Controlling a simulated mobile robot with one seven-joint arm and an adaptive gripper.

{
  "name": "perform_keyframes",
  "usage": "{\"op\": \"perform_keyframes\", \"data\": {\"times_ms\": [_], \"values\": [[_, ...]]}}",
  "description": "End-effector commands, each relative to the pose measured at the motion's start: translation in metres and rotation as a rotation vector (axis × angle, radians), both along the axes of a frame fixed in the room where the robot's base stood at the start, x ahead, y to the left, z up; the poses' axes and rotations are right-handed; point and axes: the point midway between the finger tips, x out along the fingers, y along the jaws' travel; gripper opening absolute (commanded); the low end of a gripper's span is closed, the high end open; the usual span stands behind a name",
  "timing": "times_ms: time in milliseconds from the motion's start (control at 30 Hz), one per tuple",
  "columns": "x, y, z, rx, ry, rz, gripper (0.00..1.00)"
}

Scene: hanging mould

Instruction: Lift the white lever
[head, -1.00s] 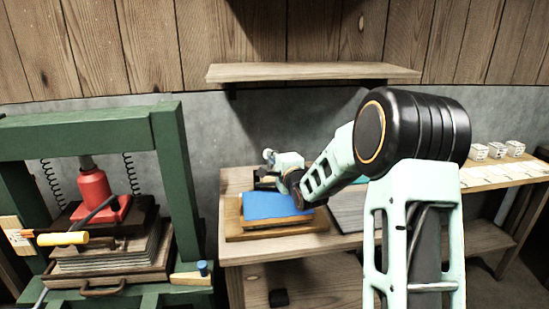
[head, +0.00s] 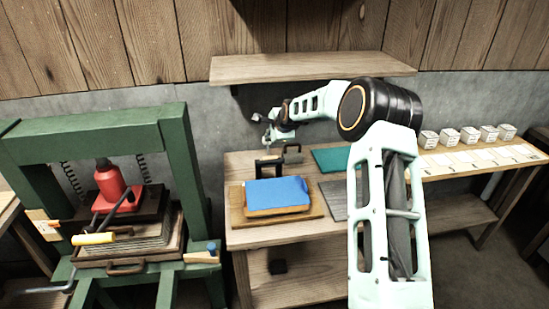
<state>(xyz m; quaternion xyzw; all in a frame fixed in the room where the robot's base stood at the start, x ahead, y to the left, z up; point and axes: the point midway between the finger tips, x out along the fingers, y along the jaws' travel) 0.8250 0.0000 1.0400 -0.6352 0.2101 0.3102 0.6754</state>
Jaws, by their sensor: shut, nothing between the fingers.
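My gripper (head: 257,119) shows small and dark at the far end of my arm, above the back left of the wooden table. It is shut and holds nothing. It is in the air, apart from the table top. I cannot pick out a white lever with certainty. A black frame-like tool (head: 268,166) with a grey roller-like part (head: 292,155) stands on the table below my wrist, behind the blue sheet. At the left, a green press (head: 180,160) holds a red jack (head: 110,184); a yellow handle (head: 93,239) sticks out at its front.
A blue sheet (head: 275,191) lies on a wooden board (head: 235,212) on the table. A teal sheet (head: 330,160) and a grey mat (head: 335,197) lie to its right. Several white boxes (head: 469,136) stand at the right. A shelf (head: 315,67) hangs above.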

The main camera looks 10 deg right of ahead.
Motion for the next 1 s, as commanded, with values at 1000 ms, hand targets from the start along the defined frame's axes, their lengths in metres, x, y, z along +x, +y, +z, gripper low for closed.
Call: {"op": "perform_keyframes", "data": {"times_ms": [1000], "values": [[0.025, 0.0, -0.009, -0.001, 0.036, 0.0, 0.0]]}}
